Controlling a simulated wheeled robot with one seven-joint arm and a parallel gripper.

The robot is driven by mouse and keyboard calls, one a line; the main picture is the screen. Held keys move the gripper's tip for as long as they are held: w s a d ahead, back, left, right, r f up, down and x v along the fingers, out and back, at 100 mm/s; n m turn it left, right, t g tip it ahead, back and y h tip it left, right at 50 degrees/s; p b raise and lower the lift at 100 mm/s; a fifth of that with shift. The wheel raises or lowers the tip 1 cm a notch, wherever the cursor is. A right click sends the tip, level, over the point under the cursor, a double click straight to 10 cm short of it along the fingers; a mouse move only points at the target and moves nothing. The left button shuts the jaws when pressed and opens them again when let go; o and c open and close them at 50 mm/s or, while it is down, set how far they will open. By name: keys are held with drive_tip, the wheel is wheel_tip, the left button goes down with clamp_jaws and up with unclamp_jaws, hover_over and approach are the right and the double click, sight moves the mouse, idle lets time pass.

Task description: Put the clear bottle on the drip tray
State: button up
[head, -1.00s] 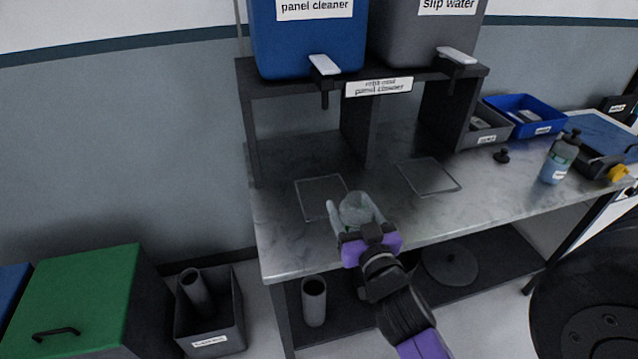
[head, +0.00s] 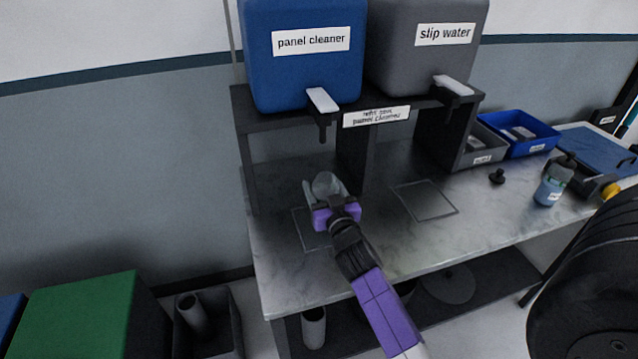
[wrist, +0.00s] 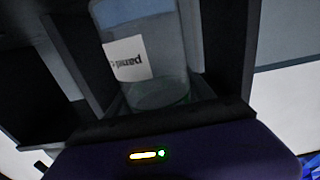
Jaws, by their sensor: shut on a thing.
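The clear bottle (head: 325,183) is held in my gripper (head: 327,200), its fingers on either side of the body. In the wrist view the clear bottle (wrist: 170,70) fills the space between the dark fingers and carries a white label reading "panel", upside down in that view. A thin square drip tray (head: 312,243) lies on the bench under the blue tank's side. The bottle and gripper overlap its back part in the head view; I cannot tell the height between them. A second such square tray (head: 425,213) lies to the right.
A blue "panel cleaner" tank (head: 300,75) and a grey "slip water" tank (head: 420,65) stand on a dark stand, with taps overhanging the bench. A capped bottle (head: 551,190) and bins (head: 531,150) are at the right. The front bench is clear.

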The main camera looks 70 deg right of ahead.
drive_tip(key=shift+w+d+f+b, duration=0.2)
drive_tip(key=shift+w+d+f, duration=0.2)
drive_tip(key=shift+f, duration=0.2)
drive_tip(key=shift+w+d+f+b, duration=0.25)
drive_tip(key=shift+d+f, duration=0.15)
drive_tip(key=shift+f, duration=0.15)
drive_tip(key=shift+w+d+f+b, duration=0.2)
drive_tip(key=shift+w+d+f, duration=0.2)
drive_tip(key=shift+f, duration=0.2)
drive_tip(key=shift+f, duration=0.2)
drive_tip(key=o, duration=1.4)
drive_tip(key=shift+o, duration=0.2)
drive_tip(key=shift+r, duration=0.2)
